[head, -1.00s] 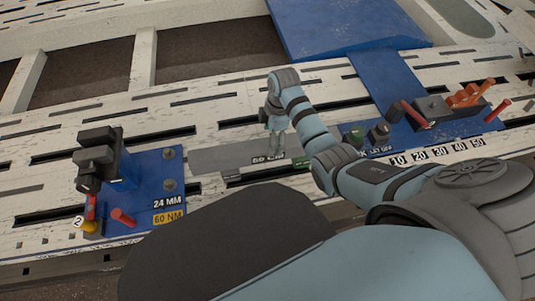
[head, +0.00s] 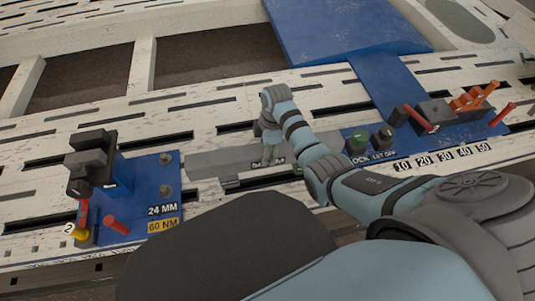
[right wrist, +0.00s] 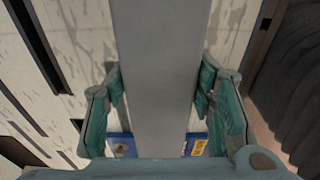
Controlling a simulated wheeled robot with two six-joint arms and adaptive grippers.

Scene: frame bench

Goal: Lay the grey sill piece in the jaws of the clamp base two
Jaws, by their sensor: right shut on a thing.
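The grey sill piece (head: 215,162) is a long grey bar lying across the view near the middle of the bench. My right gripper (head: 271,158) is shut on it from above, and its fingers hide part of the bar. In the right wrist view the sill piece (right wrist: 165,70) runs lengthwise between the two fingers. Clamp base two (head: 140,190) is a blue plate at the left with a dark upright clamp (head: 90,160), red handles and a yellow tag. The sill piece's left end is to the right of this base, apart from it. My left gripper is not in view.
A second blue fixture with a dark clamp block (head: 435,110), orange pieces and red handles stands at the right. A green button (head: 356,142) and dark knob sit beside it. The slotted white bench (head: 200,115) is largely clear behind the sill piece.

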